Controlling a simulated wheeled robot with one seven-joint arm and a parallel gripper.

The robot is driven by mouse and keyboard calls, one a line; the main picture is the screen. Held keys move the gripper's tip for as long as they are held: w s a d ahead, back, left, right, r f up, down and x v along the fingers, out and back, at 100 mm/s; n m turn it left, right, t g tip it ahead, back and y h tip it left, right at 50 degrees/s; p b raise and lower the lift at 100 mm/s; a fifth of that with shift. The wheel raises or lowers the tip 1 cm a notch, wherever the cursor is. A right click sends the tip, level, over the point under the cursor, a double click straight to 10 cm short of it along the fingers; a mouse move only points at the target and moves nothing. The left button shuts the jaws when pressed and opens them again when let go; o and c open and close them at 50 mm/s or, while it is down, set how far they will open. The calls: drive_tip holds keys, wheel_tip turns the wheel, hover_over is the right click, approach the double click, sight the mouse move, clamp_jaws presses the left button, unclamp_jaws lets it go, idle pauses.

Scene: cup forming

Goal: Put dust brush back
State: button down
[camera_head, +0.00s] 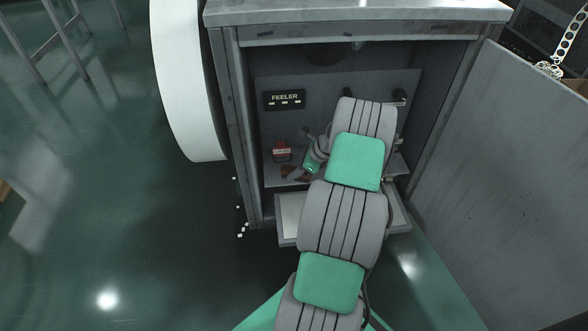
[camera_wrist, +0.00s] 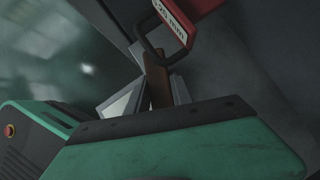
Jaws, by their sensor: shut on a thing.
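The dust brush (camera_head: 288,171) shows only as a small brown piece at my gripper, inside the open cabinet. In the wrist view its brown wooden part (camera_wrist: 158,82) sticks out past the green edge of my gripper; the bristles cannot be made out. My gripper (camera_head: 296,173) is shut on the brush, low over the cabinet's shelf on the left side.
A red block with a white label (camera_head: 282,151) stands close to my gripper; its dark loop (camera_wrist: 150,38) is near the brush. The cabinet's back panel bears a FEELER sign (camera_head: 285,99). A pulled-out tray (camera_head: 290,220) lies below. The cabinet door (camera_head: 505,170) stands open right.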

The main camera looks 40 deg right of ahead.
drive_tip(key=w+d+b, duration=0.1)
drive_tip(key=w, duration=0.1)
drive_tip(key=w+d+f+b, duration=0.1)
drive_tip(key=shift+w+d, duration=0.2)
drive_tip(key=shift+w, duration=0.15)
drive_tip(key=shift+s+f, duration=0.1)
drive_tip(key=shift+f, duration=0.25)
drive_tip(key=shift+r, duration=0.15)
drive_tip(key=c, duration=1.1)
unclamp_jaws()
drive_tip(key=p+v, duration=0.4)
drive_tip(key=v, duration=0.8)
